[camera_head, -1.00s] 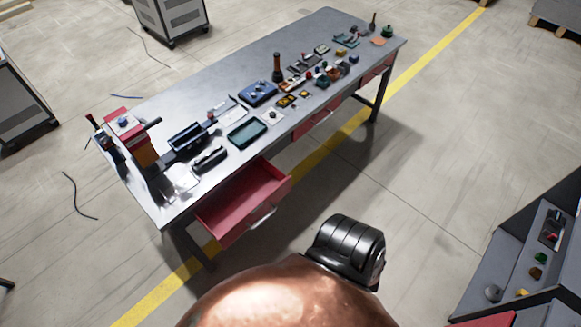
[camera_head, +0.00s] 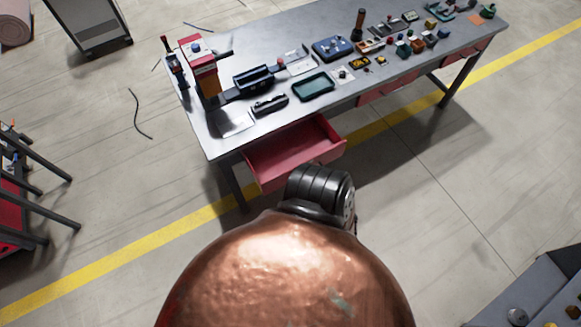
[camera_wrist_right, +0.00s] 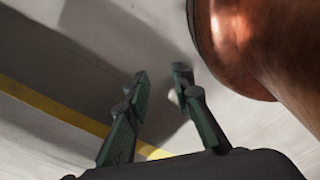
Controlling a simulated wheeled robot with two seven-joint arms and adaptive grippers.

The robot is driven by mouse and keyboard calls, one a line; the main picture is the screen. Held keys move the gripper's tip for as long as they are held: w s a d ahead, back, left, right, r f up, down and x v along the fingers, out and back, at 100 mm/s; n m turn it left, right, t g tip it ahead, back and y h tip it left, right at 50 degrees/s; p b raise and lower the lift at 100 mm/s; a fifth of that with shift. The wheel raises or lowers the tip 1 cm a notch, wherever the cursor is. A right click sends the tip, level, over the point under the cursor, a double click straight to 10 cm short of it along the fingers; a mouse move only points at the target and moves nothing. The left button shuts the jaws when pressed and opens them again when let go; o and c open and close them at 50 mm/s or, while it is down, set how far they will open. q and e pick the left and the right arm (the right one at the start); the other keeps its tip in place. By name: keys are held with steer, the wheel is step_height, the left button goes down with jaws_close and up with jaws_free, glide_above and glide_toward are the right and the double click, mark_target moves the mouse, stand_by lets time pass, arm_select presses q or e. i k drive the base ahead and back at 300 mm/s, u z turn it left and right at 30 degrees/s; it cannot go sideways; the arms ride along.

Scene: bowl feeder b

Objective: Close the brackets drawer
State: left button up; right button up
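A red drawer (camera_head: 264,169) is pulled out from under the near left end of the grey workbench (camera_head: 231,142). It looks empty inside, and a black part of my own body hides its near right front and handle. No label can be read on it. In the right wrist view my right gripper (camera_wrist_right: 161,77) has its two dark green fingers apart with nothing between them, over bare floor. The drawer does not show in that view. My left gripper is in neither view.
Two other red drawers under the bench, one in the middle (camera_head: 386,91) and one at the far right (camera_head: 466,53), look shut. Tools, trays and small parts cover the top. Open floor with a yellow line (camera_head: 196,218) lies before the bench. A grey unit (camera_head: 545,292) stands at lower right.

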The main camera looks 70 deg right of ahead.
mark_target(271, 161)
steer(key=i, duration=0.8)
steer(key=z, duration=3.65)
